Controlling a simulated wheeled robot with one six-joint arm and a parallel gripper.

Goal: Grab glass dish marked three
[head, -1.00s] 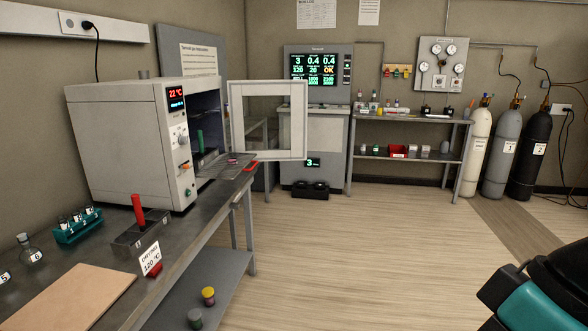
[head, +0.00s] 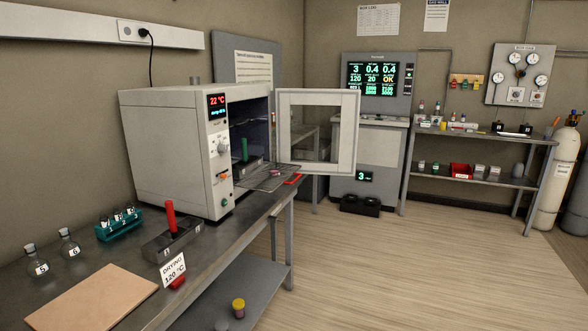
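I cannot make out a glass dish marked three. A teal rack (head: 119,231) on the left bench holds several small dark-topped glass pieces with white number labels, too small to read surely. Two glass flasks marked 5 (head: 37,267) and 6 (head: 69,248) stand left of it. The drying oven (head: 170,150) has its door (head: 318,92) swung open, and its wire shelf (head: 262,184) sticks out with a small pink thing (head: 276,172) on it. A green upright thing (head: 245,150) shows inside. My gripper is not in view.
A grey block with a red upright handle (head: 170,220), a drying sign (head: 173,268) and a tan board (head: 92,298) are on the bench. The open door juts over the aisle. The floor (head: 420,260) on the right is clear. A loaded shelf rack (head: 465,182) stands behind.

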